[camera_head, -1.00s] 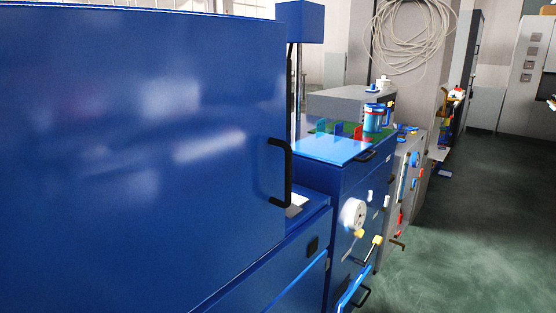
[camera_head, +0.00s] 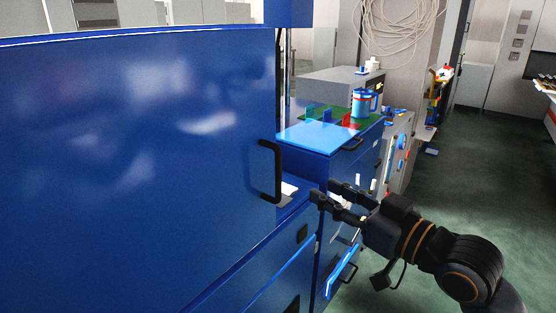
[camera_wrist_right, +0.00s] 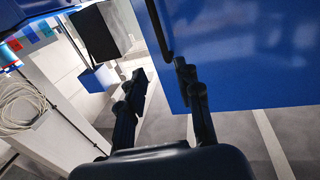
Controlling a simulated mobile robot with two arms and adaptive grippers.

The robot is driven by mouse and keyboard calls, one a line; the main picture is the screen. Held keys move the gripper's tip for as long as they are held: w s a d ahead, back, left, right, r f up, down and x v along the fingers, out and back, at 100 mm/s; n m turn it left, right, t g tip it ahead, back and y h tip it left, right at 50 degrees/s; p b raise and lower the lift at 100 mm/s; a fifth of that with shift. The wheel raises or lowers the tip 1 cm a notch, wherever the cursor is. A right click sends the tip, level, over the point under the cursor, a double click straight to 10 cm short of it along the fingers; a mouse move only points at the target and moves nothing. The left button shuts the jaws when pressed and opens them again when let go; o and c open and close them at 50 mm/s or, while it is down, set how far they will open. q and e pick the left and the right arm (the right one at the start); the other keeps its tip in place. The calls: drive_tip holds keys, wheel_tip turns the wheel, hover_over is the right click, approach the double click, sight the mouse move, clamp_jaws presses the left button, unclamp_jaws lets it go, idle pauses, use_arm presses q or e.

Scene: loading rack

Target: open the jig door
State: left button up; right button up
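The jig door is a large, glossy blue panel (camera_head: 130,170) that fills the left of the head view. It also shows as a blue panel at the right of the right wrist view (camera_wrist_right: 250,50). A black bar handle (camera_head: 277,172) stands upright near the door's right edge. A dark curved bar at the panel's edge in the wrist view looks like this handle (camera_wrist_right: 158,32). My right gripper (camera_head: 325,190) is to the right of the handle and slightly lower, apart from it. Its fingers are spread and empty. I do not see my left gripper.
Behind the door stands a blue cabinet with a light blue top (camera_head: 318,136), holding small coloured plates and a blue mug (camera_head: 362,104). Its front has a protruding handle (camera_head: 349,272). Coiled pale cable (camera_head: 405,22) hangs behind. The green floor at right is clear.

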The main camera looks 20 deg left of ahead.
drive_tip(key=p, duration=0.4)
hover_over(278, 200)
drive_tip(key=shift+w+a+r, duration=0.1)
drive_tip(key=shift+w+r, duration=0.05)
drive_tip(key=shift+w, duration=0.25)
clamp_jaws()
